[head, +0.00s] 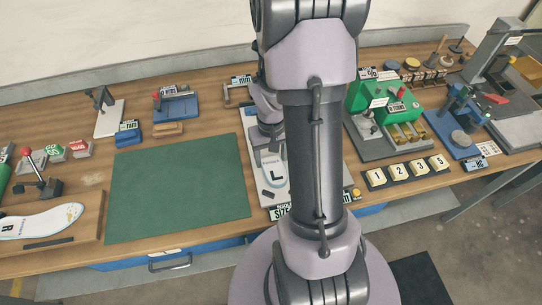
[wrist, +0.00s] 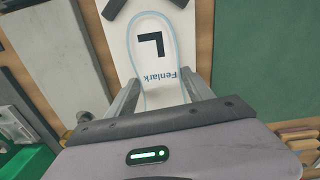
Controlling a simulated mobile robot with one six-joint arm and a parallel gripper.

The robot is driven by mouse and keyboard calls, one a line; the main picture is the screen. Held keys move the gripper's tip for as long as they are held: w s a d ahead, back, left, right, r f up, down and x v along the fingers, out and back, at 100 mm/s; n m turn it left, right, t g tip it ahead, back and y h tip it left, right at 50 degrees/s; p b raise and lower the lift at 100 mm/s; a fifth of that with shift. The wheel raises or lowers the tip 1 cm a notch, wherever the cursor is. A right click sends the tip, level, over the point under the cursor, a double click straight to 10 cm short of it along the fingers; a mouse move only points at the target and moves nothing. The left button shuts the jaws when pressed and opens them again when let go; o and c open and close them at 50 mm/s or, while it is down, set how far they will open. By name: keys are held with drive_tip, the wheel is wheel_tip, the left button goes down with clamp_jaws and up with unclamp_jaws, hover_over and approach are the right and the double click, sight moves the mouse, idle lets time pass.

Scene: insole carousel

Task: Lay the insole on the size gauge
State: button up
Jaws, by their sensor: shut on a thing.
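The insole (wrist: 153,50) is white with a light blue edge, a black L and the word Fenlark. It lies over the white size gauge (wrist: 118,42) in the wrist view, between my two gripper fingers (wrist: 161,92). My gripper is shut on the insole near its lower end. In the head view the insole (head: 273,172) shows its L over the gauge, above the SIZE sign (head: 281,212). My arm hides much of the gauge and the gripper there. I cannot tell whether the insole touches the gauge surface.
A green mat (head: 178,188) lies left of the gauge, clear. Another insole, marked R (head: 40,222), is on a wooden board at far left. A green machine (head: 385,105) and numbered blocks (head: 405,172) stand to the right. A dark V-shaped stop (wrist: 113,8) is by the insole's far end.

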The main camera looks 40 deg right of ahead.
drive_tip(key=shift+f, duration=0.2)
drive_tip(key=o, duration=1.3)
drive_tip(key=shift+o, duration=0.2)
